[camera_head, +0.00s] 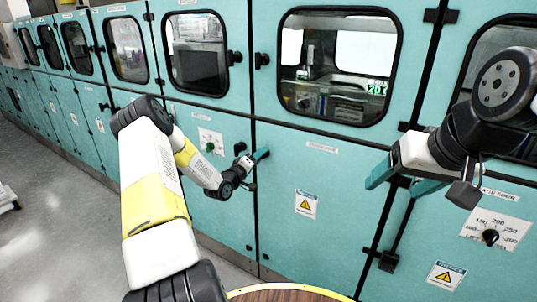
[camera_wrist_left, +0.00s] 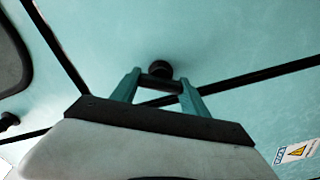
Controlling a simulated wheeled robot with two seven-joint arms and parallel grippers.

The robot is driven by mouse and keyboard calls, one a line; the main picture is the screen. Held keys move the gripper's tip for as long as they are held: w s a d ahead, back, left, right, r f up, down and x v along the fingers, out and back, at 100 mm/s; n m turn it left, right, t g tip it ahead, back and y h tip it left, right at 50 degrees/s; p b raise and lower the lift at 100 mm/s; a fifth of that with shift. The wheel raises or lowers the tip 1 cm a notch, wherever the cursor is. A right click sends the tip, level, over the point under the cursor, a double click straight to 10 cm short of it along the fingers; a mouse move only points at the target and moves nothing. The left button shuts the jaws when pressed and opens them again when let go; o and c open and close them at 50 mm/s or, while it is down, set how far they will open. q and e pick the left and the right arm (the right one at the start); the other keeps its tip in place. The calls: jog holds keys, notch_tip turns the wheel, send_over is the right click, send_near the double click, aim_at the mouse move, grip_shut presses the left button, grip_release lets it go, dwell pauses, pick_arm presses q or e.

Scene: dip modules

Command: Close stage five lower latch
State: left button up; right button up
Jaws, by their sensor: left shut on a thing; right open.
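My left gripper (camera_head: 258,157) is at the black seam between two teal lower panels. In the left wrist view its teal fingers (camera_wrist_left: 160,92) stand either side of a black latch (camera_wrist_left: 160,69) with a round knob, and are shut on it. The latch is mostly hidden by the gripper in the head view. The label on the panel (camera_head: 322,147) to the right of this seam is too small to read. My right gripper (camera_head: 420,186) is open and empty, its teal fingers wide apart in front of the right-hand panels.
Windowed upper doors (camera_head: 338,66) run along the cabinet row, with black latches (camera_head: 262,60) beside them. A dial plate (camera_head: 491,232) and a notice sticker (camera_head: 445,275) are at the lower right. A round wooden tabletop (camera_head: 290,296) shows at the bottom.

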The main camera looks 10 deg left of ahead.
pick_arm(q)
jog(key=n, duration=0.6)
jog(key=shift+f, duration=0.15)
dwell(0.6)
jog(key=o, duration=1.4)
jog(key=v, duration=0.7)
jog(key=shift+s+a, duration=0.15)
jog(key=shift+s, duration=0.2)
